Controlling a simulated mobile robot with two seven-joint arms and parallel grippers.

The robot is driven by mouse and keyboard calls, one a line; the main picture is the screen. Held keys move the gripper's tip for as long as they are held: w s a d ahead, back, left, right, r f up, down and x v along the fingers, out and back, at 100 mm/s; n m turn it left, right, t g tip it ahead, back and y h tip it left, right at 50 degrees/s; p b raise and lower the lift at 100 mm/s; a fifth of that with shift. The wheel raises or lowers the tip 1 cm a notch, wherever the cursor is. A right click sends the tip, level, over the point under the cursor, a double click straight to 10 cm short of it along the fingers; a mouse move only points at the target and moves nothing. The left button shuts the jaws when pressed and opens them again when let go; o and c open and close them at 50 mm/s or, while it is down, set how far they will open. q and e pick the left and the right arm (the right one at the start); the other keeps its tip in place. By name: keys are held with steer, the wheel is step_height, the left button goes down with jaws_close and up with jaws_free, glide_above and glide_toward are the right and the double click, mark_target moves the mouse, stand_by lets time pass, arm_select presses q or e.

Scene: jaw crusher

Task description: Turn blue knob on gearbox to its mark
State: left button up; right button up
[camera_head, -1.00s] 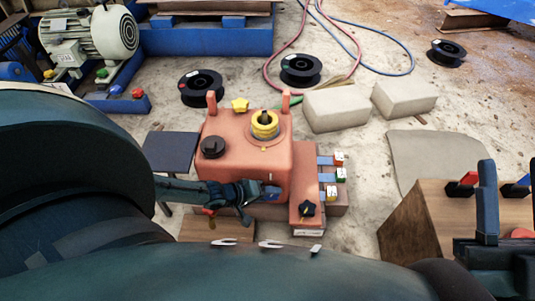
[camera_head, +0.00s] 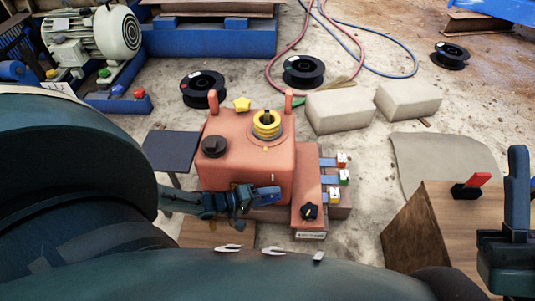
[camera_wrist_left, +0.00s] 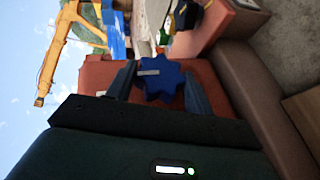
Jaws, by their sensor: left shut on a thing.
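The orange-red gearbox (camera_head: 281,165) stands on the floor in the middle of the head view. The blue knob (camera_wrist_left: 162,82) on its near face is star-shaped with a pale line on it. My left gripper (camera_head: 258,196) reaches in from the left, low at the front face. In the left wrist view its two fingers lie on either side of the blue knob, shut on it. The knob's mark is not clear in either view. My right gripper (camera_head: 516,195) is cut off by the right edge of the head view; one finger shows, standing apart with nothing against it.
A wooden box (camera_head: 440,235) with a red switch stands right. Pale blocks (camera_head: 338,110) lie behind.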

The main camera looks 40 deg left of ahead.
arm_select(q)
steer(key=o, duration=1)
steer(key=shift+s+a+r, duration=0.1)
steer(key=shift+s, duration=0.1)
steer(key=p+v, duration=0.4)
steer(key=v, duration=0.8)
steer(key=shift+s+a+r, duration=0.1)
steer(key=shift+s+a, duration=0.1)
steer(key=shift+s, duration=0.05)
arm_select(e)
steer(key=f+m+h, duration=0.1)
steer(key=m+h, duration=0.1)
steer(key=f+m+h, duration=0.1)
steer(key=f+m, duration=0.1)
steer(key=f+m+h, duration=0.1)
steer(key=f+h, duration=0.1)
steer(key=shift+w+a+m+h, duration=0.2)
steer(key=shift+w+m+h, duration=0.1)
steer(key=shift+w+m, duration=0.1)
steer(key=shift+r, duration=0.1)
